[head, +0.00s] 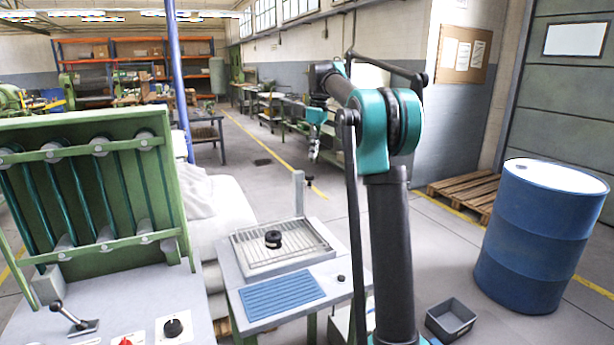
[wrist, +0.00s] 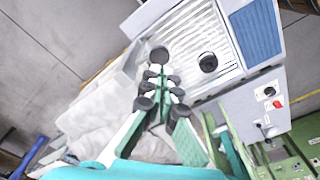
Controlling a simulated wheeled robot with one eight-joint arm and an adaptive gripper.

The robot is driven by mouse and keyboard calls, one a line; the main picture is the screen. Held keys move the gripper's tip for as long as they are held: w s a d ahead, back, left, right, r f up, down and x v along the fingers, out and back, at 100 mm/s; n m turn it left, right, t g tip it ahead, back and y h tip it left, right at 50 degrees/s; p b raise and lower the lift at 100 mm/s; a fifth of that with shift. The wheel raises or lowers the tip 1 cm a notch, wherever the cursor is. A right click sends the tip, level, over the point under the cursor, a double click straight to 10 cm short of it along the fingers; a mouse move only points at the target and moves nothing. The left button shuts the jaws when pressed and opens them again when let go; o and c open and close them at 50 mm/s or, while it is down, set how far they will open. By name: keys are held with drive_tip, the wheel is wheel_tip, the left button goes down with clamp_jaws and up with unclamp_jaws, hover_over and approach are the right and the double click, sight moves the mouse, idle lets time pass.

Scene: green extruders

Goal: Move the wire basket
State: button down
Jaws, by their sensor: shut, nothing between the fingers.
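No clear wire basket stands out. The nearest match is a shallow metal tray with a wire grid (head: 305,238) on the small grey table, with a round black piece (head: 273,240) on it. In the wrist view the slatted tray (wrist: 183,50) and the black piece (wrist: 208,62) lie beyond my fingertips, up and to the right. My gripper (head: 314,150) hangs in the air, above and behind the table in the head view. In the wrist view my gripper (wrist: 163,76) has its teal fingers close together and empty, apart from the tray.
A blue ribbed mat (head: 282,296) lies on the table's front. A green machine (head: 95,190) stands at left, white sacks (head: 215,210) behind it. A post (head: 298,193) rises behind the tray. A grey bin (head: 450,318) and blue drum (head: 540,240) stand at right.

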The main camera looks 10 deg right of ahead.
sight(311, 175)
idle(0.3)
drive_tip(key=shift+w+a+f, duration=0.1)
drive_tip(key=shift+a+f, duration=0.1)
drive_tip(key=shift+f, duration=1.55)
drive_tip(key=shift+w+a+f, duration=0.1)
drive_tip(key=shift+a+f, duration=0.05)
drive_tip(key=shift+f, duration=1.6)
drive_tip(key=shift+f, duration=0.1)
wheel_tip(311, 175, down, 9)
drive_tip(key=s+d, duration=0.1)
drive_tip(key=d, duration=0.1)
drive_tip(key=shift+s+d, duration=0.25)
drive_tip(key=shift+d, duration=0.05)
drive_tip(key=shift+r, duration=0.25)
wheel_tip(311, 175, up, 12)
drive_tip(key=d, duration=0.1)
drive_tip(key=shift+s, duration=0.3)
drive_tip(key=shift+f, duration=0.1)
